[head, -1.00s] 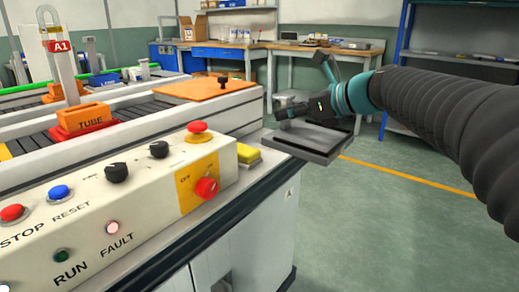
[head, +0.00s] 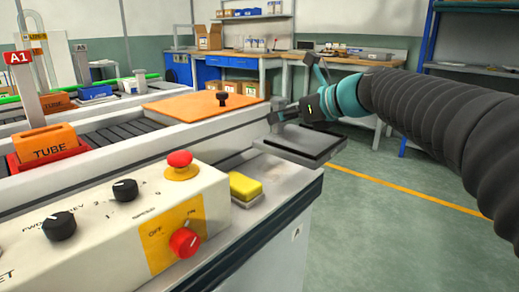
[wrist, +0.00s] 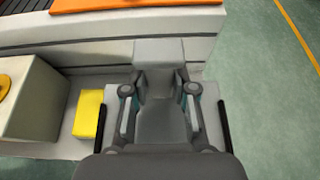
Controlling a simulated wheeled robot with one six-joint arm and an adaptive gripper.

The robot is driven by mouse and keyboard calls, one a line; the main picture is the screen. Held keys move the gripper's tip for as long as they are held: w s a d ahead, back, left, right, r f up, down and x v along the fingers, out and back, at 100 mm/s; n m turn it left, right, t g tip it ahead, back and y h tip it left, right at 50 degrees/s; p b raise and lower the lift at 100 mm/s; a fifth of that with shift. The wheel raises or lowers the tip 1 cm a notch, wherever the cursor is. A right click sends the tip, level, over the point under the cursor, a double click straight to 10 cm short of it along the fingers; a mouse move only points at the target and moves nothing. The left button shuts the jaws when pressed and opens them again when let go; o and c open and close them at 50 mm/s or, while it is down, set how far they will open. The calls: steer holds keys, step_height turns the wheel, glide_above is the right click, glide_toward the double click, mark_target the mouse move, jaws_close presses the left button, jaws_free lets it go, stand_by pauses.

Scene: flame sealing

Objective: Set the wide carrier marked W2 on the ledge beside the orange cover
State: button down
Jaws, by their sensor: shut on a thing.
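The wide carrier (head: 303,143) is a flat grey plate with a dark rim; no W2 mark is legible. My gripper (head: 278,115) is shut on its upper part and holds it level by the right end of the machine. In the wrist view, a pale grey part (wrist: 158,52) lies between and ahead of my fingers (wrist: 160,90), and my wrist hides much of the plate. The orange cover (head: 186,105) with a black knob lies to its left. The grey ledge (head: 248,222) runs along the machine's near side. I cannot tell whether the plate touches it.
A yellow block (head: 246,187) sits on the ledge, beside the control box (head: 110,220) with a red stop button (head: 180,160). An orange TUBE carrier (head: 50,143) stands on the conveyor. Open green floor (head: 400,230) lies to the right; workbenches stand behind.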

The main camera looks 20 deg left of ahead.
mark_target(288, 137)
steer(key=x, duration=0.5)
steer(key=f+x, duration=0.1)
steer(key=x, duration=0.2)
steer(key=shift+s+b, duration=0.4)
steer(key=shift+f+b, duration=0.8)
steer(key=shift+f, duration=1.25)
steer(key=shift+r, duration=0.1)
steer(key=c, duration=0.9)
jaws_free()
steer(key=shift+c, duration=0.2)
steer(key=shift+d, duration=0.2)
steer(key=p+v, duration=0.1)
steer(key=v, duration=1)
steer(key=shift+s+d, duration=0.2)
steer(key=shift+d, duration=0.05)
